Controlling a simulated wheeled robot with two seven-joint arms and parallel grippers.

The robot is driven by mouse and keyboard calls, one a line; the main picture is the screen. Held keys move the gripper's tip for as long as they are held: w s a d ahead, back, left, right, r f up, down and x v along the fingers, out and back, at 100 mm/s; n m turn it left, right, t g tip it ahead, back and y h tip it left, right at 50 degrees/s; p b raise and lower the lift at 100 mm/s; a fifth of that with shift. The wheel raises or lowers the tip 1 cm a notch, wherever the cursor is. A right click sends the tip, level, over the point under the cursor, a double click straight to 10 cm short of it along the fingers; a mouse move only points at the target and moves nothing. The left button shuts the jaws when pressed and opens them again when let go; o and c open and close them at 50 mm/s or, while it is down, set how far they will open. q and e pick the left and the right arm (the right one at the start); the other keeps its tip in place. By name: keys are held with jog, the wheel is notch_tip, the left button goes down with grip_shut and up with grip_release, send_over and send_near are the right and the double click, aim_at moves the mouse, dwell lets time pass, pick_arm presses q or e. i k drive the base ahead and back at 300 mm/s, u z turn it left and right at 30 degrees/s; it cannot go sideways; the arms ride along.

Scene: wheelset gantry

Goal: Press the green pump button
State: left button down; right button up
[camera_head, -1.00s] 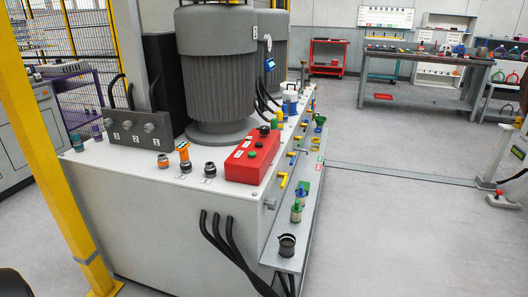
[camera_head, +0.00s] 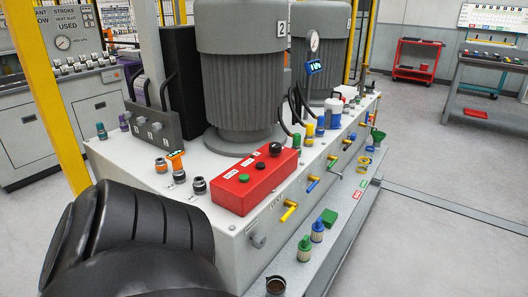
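A red control box (camera_head: 258,190) sits on the near right part of the white power unit's top in the head view. On it is a green button (camera_head: 244,178), towards the box's near left end. A smaller dark button and a larger dark knob with a greenish top (camera_head: 275,148) sit further back on the same box. White labels lie beside them, too small to read. A black rounded link of my own arm fills the lower left, in front of the unit's near corner. Neither gripper is in view.
The white unit (camera_head: 222,240) carries large grey motors (camera_head: 241,80), a dark block with hoses (camera_head: 154,128) and several fittings. Yellow and blue levers (camera_head: 289,211) stick out of its right side above a grey ledge. Open floor (camera_head: 440,235) lies to the right.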

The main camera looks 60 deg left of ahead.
aim_at(243, 178)
jog(key=u, duration=0.7)
jog(key=i, duration=0.9)
jog(key=u, duration=0.8)
